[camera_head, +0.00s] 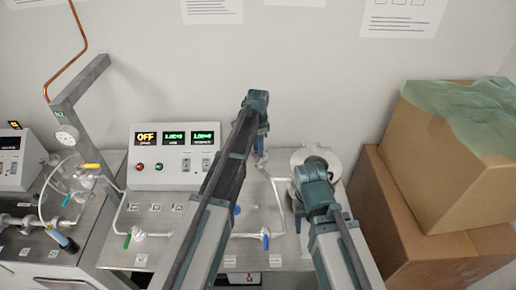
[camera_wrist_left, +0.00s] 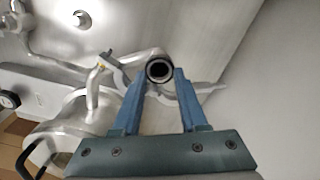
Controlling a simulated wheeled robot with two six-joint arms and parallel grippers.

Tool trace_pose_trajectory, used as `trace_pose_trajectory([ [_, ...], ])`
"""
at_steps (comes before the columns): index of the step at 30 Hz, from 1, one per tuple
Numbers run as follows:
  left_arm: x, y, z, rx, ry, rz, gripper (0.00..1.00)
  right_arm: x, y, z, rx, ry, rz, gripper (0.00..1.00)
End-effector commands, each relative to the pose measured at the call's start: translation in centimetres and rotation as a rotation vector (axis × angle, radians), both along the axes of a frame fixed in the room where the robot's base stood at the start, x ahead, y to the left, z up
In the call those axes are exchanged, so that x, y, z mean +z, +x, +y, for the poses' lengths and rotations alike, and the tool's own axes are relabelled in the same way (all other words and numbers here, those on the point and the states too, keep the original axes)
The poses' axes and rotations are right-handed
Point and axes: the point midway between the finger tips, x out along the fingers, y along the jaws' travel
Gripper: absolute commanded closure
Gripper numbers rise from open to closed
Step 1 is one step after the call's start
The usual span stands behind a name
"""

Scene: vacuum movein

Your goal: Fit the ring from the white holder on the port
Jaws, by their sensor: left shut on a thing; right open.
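In the left wrist view the two blue fingers of my left gripper (camera_wrist_left: 160,80) are shut on a small round ring (camera_wrist_left: 160,69) with a dark centre, seen end-on. A bent metal pipe (camera_wrist_left: 128,56) runs close behind it; I cannot tell whether the ring touches the pipe. In the head view my left gripper (camera_head: 262,128) is over the back of the bench, its fingers mostly hidden by the arm. I cannot make out the white holder or clearly pick out the port.
A control box (camera_head: 174,155) reading OFF stands at the back left of the bench. Thin pipes with a green valve handle (camera_head: 127,241) and a blue valve handle (camera_head: 266,242) cross the bench. The metal vessel (camera_head: 302,157) and stacked cardboard boxes (camera_head: 450,170) bound the right side.

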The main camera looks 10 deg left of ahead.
Motion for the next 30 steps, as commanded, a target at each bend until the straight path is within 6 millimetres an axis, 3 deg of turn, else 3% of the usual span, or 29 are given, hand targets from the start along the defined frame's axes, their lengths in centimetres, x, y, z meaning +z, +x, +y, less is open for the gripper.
trace_pose_trajectory([
  [13, -0.15, 0.00, 0.00, 0.000, 0.000, 0.000, 0.98, -0.15, 0.00, 0.00, 0.000, 0.000, 0.000, 0.50],
  [14, -0.15, 0.00, 0.00, 0.000, 0.000, 0.000, 0.52, -0.15, 0.00, 0.00, 0.000, 0.000, 0.000, 0.50],
  [18, -0.15, 0.01, 0.01, 0.000, 0.000, 0.000, 0.27, -0.15, 0.00, 0.00, 0.000, 0.000, 0.000, 0.50],
  [19, -0.15, 0.01, 0.01, 0.000, 0.000, 0.000, 0.23, -0.15, 0.00, 0.00, 0.000, 0.000, 0.000, 0.50],
  [30, 0.01, 0.00, 0.00, 0.000, 0.000, 0.000, 0.23, 0.01, 0.00, -0.01, 0.002, 0.000, 0.000, 0.50],
])
